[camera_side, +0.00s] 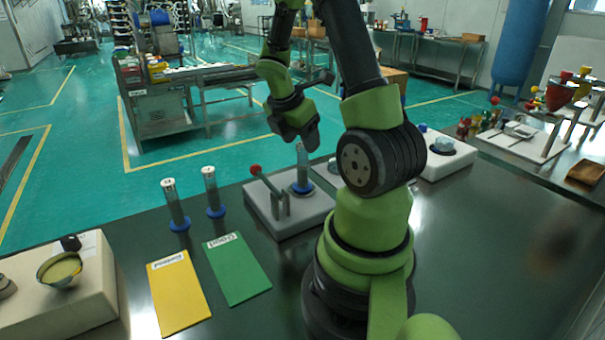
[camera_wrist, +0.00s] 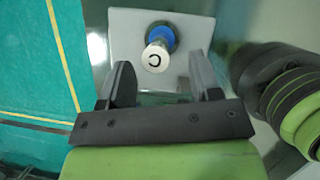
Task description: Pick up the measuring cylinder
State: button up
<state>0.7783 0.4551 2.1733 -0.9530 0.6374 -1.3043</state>
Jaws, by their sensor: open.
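A clear measuring cylinder (camera_side: 304,171) with a blue base stands upright on a pale grey block. In the wrist view its white top (camera_wrist: 154,58), marked with a dark letter like C, shows with the blue base behind it. My gripper (camera_side: 307,143) is just above the cylinder in the side view. In the wrist view my gripper (camera_wrist: 163,72) is open, and the top lies between the lines of the two fingers, closer to the left one. Two other measuring cylinders (camera_side: 176,207) (camera_side: 213,194) stand upright on the table to the left.
The grey block (camera_side: 288,222) also carries a lever with a red knob (camera_side: 256,169). A yellow sheet (camera_side: 178,292) and a green sheet (camera_side: 237,269) lie in front of the left cylinders. A white block with a bowl (camera_side: 60,269) is at far left.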

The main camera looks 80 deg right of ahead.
aim_at(305, 153)
jog(key=shift+x, duration=2.65)
jog(key=shift+w+d, duration=0.15)
jog(key=shift+w, duration=0.05)
grip_shut()
jog(key=shift+r, duration=0.1)
